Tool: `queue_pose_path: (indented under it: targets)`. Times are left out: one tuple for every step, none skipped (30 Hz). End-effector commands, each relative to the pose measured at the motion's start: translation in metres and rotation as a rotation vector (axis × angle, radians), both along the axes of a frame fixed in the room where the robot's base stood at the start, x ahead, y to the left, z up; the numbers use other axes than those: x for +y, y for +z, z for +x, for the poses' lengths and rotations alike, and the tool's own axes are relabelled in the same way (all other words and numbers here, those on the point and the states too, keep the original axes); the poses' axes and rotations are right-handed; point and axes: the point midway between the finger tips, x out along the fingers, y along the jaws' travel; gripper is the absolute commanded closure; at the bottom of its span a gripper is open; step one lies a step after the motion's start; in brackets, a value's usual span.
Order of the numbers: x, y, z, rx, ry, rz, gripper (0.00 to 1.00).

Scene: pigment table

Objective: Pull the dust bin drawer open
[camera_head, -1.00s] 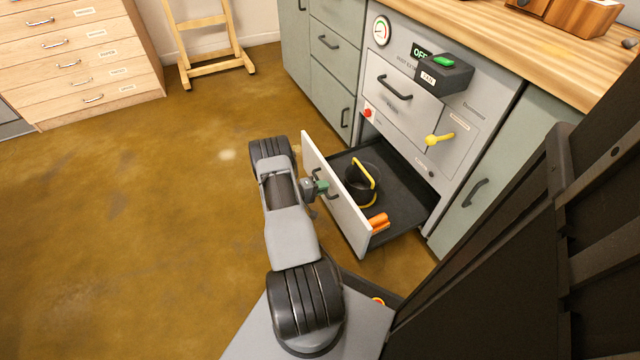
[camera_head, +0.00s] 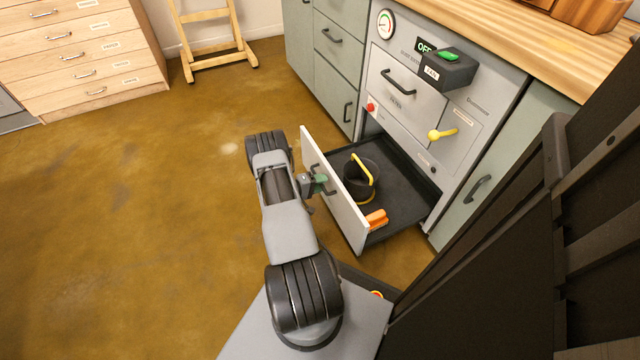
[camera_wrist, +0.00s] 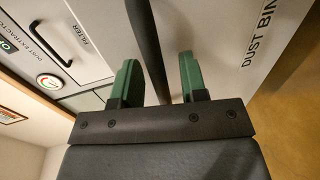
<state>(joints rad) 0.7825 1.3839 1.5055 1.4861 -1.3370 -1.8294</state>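The dust bin drawer (camera_head: 335,190) stands well out from the bottom of the grey cabinet, its tray in view. Its front carries the label "DUST BIN" in the wrist view (camera_wrist: 262,35). The dark bar handle (camera_wrist: 145,35) passes between the two green fingers of my gripper (camera_wrist: 160,75). The fingers stand apart, with a visible gap between the bar and the right finger. In the head view my gripper (camera_head: 318,183) is at the outer side of the drawer front, at the handle. Finger contact with the bar cannot be told.
A black bucket with a yellow handle (camera_head: 360,180) and an orange object (camera_head: 376,218) lie in the drawer. A yellow lever (camera_head: 440,134) and the filter panel (camera_head: 405,90) are above. The brown floor (camera_head: 150,220) to the left is clear.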

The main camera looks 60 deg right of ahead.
Motion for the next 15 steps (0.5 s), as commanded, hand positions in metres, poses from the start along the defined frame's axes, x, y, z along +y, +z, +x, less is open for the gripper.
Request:
queue_pose_path:
  targets:
    - [0.000, 0.000, 0.000, 0.000, 0.000, 0.000, 0.61]
    - [0.000, 0.000, 0.000, 0.000, 0.000, 0.000, 0.61]
    - [0.000, 0.000, 0.000, 0.000, 0.000, 0.000, 0.61]
    - [0.001, 0.001, 0.001, 0.000, 0.001, 0.000, 0.61]
    - [0.002, 0.001, 0.002, 0.000, 0.001, 0.000, 0.61]
    - [0.004, 0.002, 0.004, 0.000, 0.002, 0.000, 0.61]
    - [0.006, 0.003, 0.006, 0.000, 0.003, 0.000, 0.61]
    - [0.009, 0.004, 0.008, 0.000, 0.003, 0.000, 0.61]
    - [0.013, 0.006, 0.011, 0.000, 0.004, 0.000, 0.61]
    - [0.018, 0.007, 0.015, 0.000, 0.004, 0.000, 0.61]
    - [0.022, 0.009, 0.018, 0.001, 0.005, -0.001, 0.61]
    - [0.028, 0.010, 0.023, 0.001, 0.005, -0.001, 0.61]
    - [0.033, 0.012, 0.027, 0.000, 0.006, -0.001, 0.61]
    - [0.039, 0.013, 0.031, 0.000, 0.006, 0.000, 0.61]
    - [0.045, 0.015, 0.035, 0.000, 0.006, 0.000, 0.61]
